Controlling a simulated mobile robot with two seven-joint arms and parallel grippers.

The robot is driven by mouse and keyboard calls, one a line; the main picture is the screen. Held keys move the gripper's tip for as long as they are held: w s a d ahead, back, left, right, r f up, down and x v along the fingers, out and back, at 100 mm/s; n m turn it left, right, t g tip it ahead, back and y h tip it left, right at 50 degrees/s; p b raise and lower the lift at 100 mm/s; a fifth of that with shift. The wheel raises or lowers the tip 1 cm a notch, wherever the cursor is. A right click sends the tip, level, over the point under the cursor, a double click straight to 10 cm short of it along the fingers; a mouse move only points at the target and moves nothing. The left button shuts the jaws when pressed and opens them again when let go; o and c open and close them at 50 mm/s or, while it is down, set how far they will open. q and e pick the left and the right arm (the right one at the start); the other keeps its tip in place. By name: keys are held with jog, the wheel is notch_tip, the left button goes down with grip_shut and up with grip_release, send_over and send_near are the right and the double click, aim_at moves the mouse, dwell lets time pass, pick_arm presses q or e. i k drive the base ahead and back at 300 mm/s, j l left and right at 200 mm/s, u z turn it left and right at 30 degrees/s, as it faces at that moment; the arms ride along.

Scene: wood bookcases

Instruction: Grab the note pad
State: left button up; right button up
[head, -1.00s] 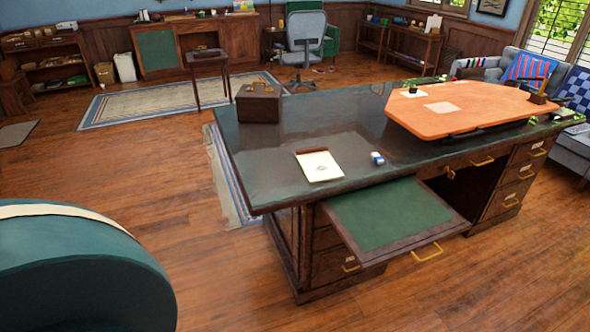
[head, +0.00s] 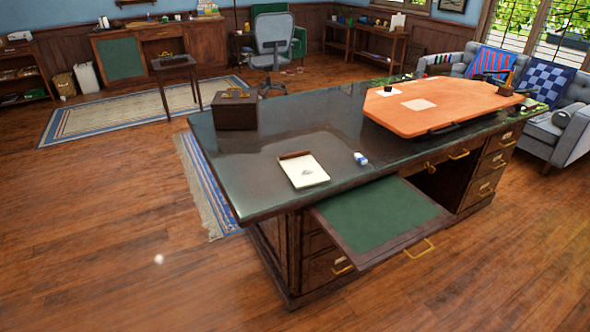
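The note pad (head: 304,173) lies flat on the dark top of the desk (head: 240,165), near its front left part. It has pale pages with a small dark mark and a brown strip along its far edge. Nothing covers it. Neither of my grippers shows in the head view.
A small blue and white object (head: 361,158) lies right of the pad. A brown box (head: 235,110) stands behind it. A green-topped pull-out board (head: 380,215) juts from the desk front. An orange board (head: 445,105) covers the desk's right part. Wood floor (head: 110,240) at left is clear.

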aim_at(301, 168)
jog(key=i+j, duration=0.3)
jog(key=j, duration=0.15)
jog(key=i+j, duration=0.3)
jog(key=j, duration=0.15)
jog(key=i+j, duration=0.65)
jog(key=j, duration=0.25)
jog(key=i+j, duration=0.3)
jog(key=j, duration=0.15)
jog(key=i+j+z, duration=0.2)
jog(key=j+z, duration=0.2)
jog(key=i+j+z, duration=0.15)
jog(key=j+z, duration=0.2)
